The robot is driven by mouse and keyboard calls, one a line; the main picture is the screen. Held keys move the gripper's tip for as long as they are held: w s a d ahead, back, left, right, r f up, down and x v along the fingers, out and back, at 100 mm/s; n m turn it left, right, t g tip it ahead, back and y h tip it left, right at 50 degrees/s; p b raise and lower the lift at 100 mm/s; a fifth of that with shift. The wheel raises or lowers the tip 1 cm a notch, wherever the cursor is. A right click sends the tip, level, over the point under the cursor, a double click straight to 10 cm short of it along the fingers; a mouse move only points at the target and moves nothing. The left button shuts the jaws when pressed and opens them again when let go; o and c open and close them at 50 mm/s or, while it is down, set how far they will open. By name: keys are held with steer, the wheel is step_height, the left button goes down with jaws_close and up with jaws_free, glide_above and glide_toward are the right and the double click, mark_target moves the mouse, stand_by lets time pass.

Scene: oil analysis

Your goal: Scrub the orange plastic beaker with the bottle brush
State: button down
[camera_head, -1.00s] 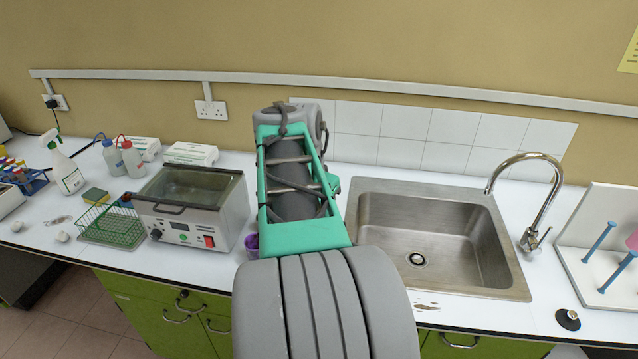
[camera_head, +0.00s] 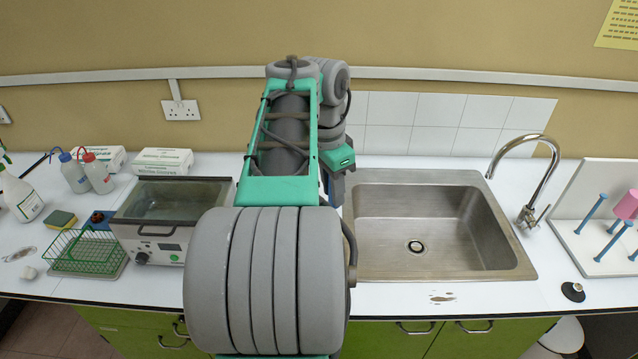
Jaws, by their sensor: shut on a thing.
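I see no orange beaker and no bottle brush in the head view; my own arm fills the middle of the picture and may hide them. My gripper's jaws do not show behind the arm links, so I cannot see what is between them. The steel sink (camera_head: 380,263) is right of my arm and looks empty, with a dark drain in its floor. The curved tap (camera_head: 545,180) stands at its right side.
A pink vessel (camera_head: 626,206) sits on the white peg rack (camera_head: 600,265) at the far right. A black stopper (camera_head: 572,291) lies in front. Left are a water bath (camera_head: 165,228), a green wire basket (camera_head: 88,252), a sponge (camera_head: 61,220) and several bottles. A yellow notice hangs upper right.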

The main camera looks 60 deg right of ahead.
steer(key=shift+f+b, duration=4.95)
steer(key=shift+f, duration=0.2)
steer(key=shift+r, duration=0.15)
